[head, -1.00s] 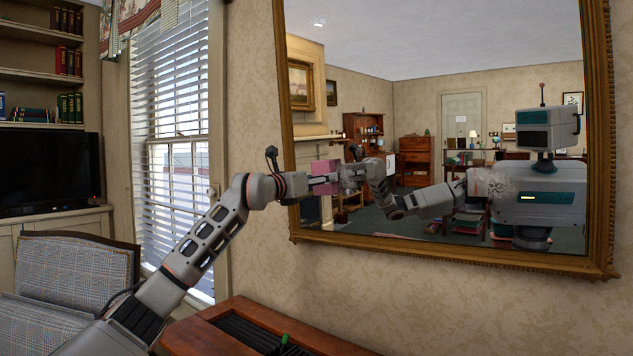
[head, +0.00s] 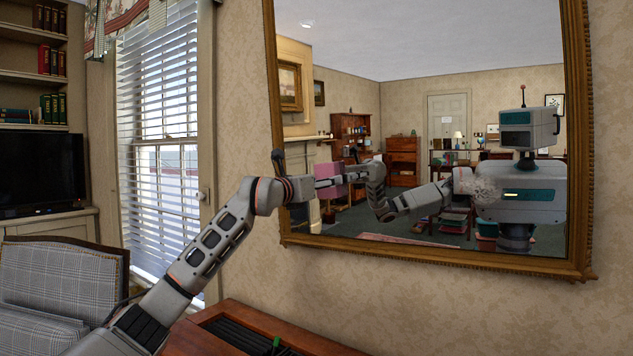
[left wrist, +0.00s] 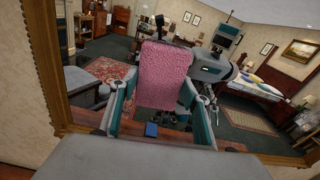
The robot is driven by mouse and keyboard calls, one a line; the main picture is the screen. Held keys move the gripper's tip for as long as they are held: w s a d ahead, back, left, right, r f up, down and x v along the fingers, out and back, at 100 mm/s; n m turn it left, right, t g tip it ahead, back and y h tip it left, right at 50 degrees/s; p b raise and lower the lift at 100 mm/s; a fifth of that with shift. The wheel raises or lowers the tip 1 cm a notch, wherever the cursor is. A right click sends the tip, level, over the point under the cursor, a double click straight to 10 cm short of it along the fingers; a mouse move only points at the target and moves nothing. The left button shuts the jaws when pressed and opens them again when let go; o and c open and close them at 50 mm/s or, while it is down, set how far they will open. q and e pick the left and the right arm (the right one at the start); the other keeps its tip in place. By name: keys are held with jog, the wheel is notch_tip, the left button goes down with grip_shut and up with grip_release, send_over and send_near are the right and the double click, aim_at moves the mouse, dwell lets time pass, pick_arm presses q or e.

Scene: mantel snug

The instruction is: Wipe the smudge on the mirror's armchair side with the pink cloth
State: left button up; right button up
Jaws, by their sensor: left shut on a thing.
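The framed mirror (head: 420,250) hangs on the wall ahead. My left gripper (head: 322,183) is at the mirror's left, armchair-side part, shut on the pink cloth (head: 330,170). The cloth also shows large in the left wrist view (left wrist: 163,75), spread flat between the fingers and the mirror. I cannot tell whether it touches the glass. No smudge shows clear of the cloth and gripper on this side. A grey speckled smudge (head: 487,187) lies further right on the glass, over my reflection. My right gripper is not in view.
A checked armchair (head: 60,280) stands at the lower left, by the window (head: 165,150) with blinds. A wooden desk or cabinet top (head: 235,325) with dark contents is below my left arm. The wall under the mirror is bare.

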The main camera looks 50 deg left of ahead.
pick_arm(q)
jog(key=shift+w+d, duration=0.15)
jog(key=shift+d, duration=0.45)
jog(key=shift+w+d, duration=0.15)
jog(key=shift+d, duration=0.45)
jog(key=shift+d, duration=0.1)
